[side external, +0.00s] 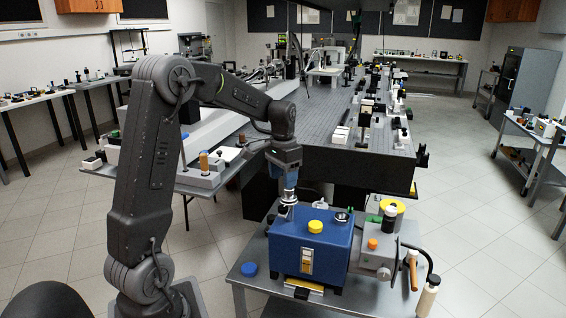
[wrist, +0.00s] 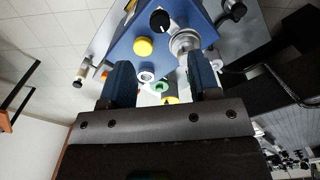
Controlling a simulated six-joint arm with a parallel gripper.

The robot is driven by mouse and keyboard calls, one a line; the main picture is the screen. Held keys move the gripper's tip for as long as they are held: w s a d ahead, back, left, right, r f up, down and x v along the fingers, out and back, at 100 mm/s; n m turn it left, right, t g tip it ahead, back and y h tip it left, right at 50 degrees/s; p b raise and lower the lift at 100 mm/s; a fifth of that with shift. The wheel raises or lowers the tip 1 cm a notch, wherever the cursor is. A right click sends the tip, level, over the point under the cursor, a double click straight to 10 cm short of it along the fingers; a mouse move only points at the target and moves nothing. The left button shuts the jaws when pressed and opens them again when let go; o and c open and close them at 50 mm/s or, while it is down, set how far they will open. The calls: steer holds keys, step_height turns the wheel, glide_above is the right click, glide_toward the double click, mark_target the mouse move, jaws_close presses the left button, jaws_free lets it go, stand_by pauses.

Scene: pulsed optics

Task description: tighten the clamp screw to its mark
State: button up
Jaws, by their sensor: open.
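A blue housing (side external: 335,262) stands on a small grey table. My gripper (side external: 288,193) points down at the silver piece. In the wrist view my gripper (wrist: 160,62) has its two blue fingers spread with nothing held. The silver piece (wrist: 184,42) lies near the right finger's tip; the yellow cap (wrist: 143,46) and the black knob with a white line (wrist: 159,20) lie beyond.
A grey unit (side external: 373,262) with orange, green and yellow knobs adjoins the housing on the right, with a handle (side external: 413,270) beside it. A blue cap (side external: 249,269) lies on the table (side external: 245,287) at left. A long optical bench (side external: 350,160) stands behind.

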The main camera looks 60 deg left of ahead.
step_height(320, 180, up, 5)
glide_above(283, 207)
steer(key=shift+f, duration=0.2)
step_height(283, 207, down, 14)
steer(key=n, duration=1.2)
steer(key=shift+d, duration=0.1)
steer(key=c, duration=0.9)
